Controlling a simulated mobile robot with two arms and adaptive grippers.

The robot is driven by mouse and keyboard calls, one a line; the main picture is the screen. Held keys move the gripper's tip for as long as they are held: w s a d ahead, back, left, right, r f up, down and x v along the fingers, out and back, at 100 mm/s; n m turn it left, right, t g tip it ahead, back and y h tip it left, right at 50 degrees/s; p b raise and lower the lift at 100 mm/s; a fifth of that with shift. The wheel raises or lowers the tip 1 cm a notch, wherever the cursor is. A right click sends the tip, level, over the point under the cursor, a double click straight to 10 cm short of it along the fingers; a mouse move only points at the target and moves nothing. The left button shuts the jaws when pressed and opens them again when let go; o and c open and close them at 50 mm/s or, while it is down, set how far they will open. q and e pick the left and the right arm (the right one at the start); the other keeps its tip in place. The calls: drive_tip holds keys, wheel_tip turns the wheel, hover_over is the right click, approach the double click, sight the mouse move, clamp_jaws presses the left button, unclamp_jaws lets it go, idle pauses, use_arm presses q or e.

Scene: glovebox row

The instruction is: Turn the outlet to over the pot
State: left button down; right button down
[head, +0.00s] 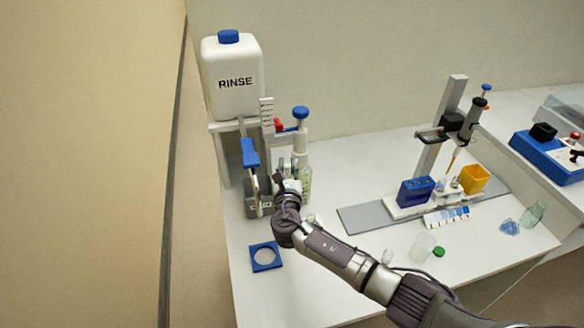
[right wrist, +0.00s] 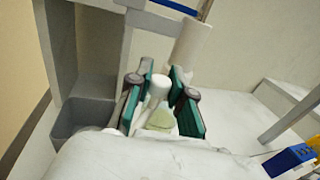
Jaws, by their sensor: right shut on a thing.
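My right gripper (head: 289,188) reaches in from the lower right to the front of the dispenser (head: 301,142), which has a blue knob on top and stands on a clear bottle (head: 304,182). In the right wrist view, the gripper (right wrist: 158,92) has its teal-padded fingers on both sides of a white rounded piece, the outlet (right wrist: 157,88), and is shut on it. A pale green patch shows just below this piece. In the head view the gripper hides the outlet's end. I cannot tell for sure which vessel is the pot. My left gripper is out of view.
A white RINSE tank (head: 232,85) stands at the back left, with a blue-handled tap (head: 250,153) above a grey box (head: 258,206). A blue square plate (head: 265,257) lies in front. A clear cup (head: 423,246) and a pipette stand (head: 440,130) are to the right.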

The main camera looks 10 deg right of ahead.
drive_tip(key=shift+w+a, duration=0.1)
drive_tip(key=shift+a, duration=0.05)
idle(0.3)
drive_tip(key=c, duration=1)
unclamp_jaws()
drive_tip(key=shift+c, duration=0.2)
drive_tip(key=v, duration=1.2)
drive_tip(key=shift+a, duration=0.1)
